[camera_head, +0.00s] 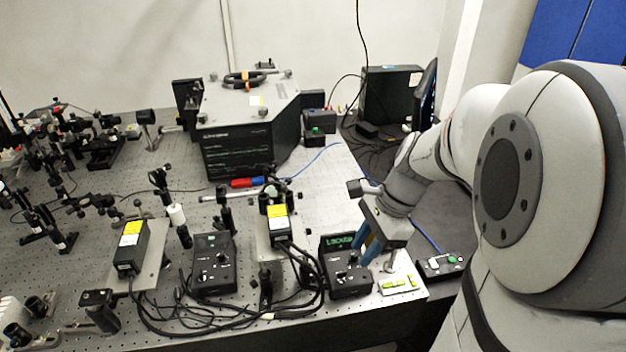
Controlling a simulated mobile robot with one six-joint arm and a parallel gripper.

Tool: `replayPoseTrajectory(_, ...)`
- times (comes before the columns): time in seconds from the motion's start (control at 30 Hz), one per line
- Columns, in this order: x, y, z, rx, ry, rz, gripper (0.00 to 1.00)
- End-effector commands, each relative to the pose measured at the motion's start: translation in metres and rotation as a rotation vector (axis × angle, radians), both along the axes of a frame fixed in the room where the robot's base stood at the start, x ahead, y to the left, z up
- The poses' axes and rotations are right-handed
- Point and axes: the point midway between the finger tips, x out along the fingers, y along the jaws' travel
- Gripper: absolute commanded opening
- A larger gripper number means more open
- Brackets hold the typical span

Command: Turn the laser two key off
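Two black laser control boxes stand near the front edge of the bench. The left box (214,264) has small knobs and switches on its top. The right box (345,279) has a green-lettered panel and small controls, partly behind my gripper. I cannot tell from any readable label which box is laser two, and the key positions are too small to make out. My gripper (366,246), with blue fingers, points down just right of the right box's controls. Whether it touches a control, and how far its fingers are apart, is unclear.
Two black laser heads with yellow labels, one on the left (131,246) and one at centre (279,224), stand near the boxes. Black cables (200,318) loop along the front edge. A large dark instrument (250,145) stands behind. A small green-button box (442,265) lies right.

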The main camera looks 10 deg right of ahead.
Motion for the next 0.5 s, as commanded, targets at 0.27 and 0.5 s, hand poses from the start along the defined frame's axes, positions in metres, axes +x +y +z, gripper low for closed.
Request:
replayPoseTrajectory(0.27, 0.004, 0.005, -0.020, 0.029, 0.041, -0.081, 0.28)
replayPoseTrajectory(0.5, 0.004, 0.017, -0.055, 0.027, 0.040, -0.087, 0.28)
